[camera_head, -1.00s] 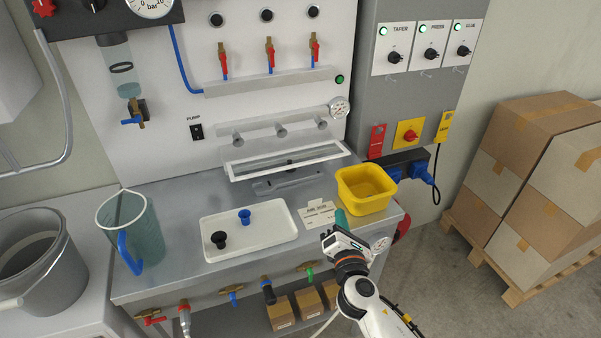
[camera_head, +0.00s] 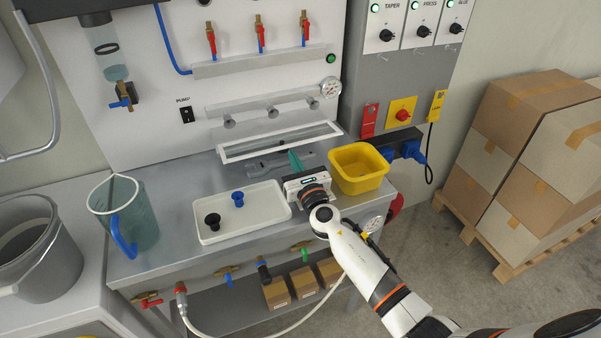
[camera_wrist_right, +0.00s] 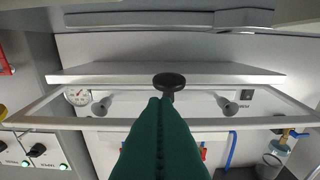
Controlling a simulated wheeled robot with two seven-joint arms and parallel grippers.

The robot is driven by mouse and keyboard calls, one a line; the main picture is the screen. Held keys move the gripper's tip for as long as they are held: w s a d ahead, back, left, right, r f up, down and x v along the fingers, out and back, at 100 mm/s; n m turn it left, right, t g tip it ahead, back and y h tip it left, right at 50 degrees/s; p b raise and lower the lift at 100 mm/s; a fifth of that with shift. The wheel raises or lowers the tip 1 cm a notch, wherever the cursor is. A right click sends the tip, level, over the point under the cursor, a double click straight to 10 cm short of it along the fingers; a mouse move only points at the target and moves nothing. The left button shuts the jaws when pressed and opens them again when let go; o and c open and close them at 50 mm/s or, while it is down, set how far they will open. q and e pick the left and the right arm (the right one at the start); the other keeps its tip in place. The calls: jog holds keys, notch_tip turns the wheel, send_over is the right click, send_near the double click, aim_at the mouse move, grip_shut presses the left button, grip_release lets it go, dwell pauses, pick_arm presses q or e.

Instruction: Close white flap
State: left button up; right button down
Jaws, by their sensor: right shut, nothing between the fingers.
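The white flap (camera_head: 285,148) is a white-rimmed, see-through panel low on the white back wall. In the head view it stands tilted outward from the wall, above the grey worktop. In the wrist view its white rim (camera_wrist_right: 60,123) spans the picture. My right gripper (camera_head: 296,161) has green fingers, held just in front of the flap's lower edge and left of the yellow bin. In the wrist view the fingers (camera_wrist_right: 160,102) are together and empty. Their tips are close to a round black knob (camera_wrist_right: 169,82); I cannot tell whether they touch it. My left gripper is not in view.
A yellow bin (camera_head: 358,168) stands right of my gripper, and a white tray (camera_head: 265,219) with a black and a blue piece lies to its left. A clear jug (camera_head: 135,215) stands further left. Nozzles and a gauge (camera_head: 330,87) stick out above the flap.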

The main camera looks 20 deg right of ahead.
jog(key=shift+w, duration=0.55)
jog(key=shift+r, duration=0.1)
jog(key=shift+r+g+p, duration=0.3)
jog(key=shift+p, duration=0.65)
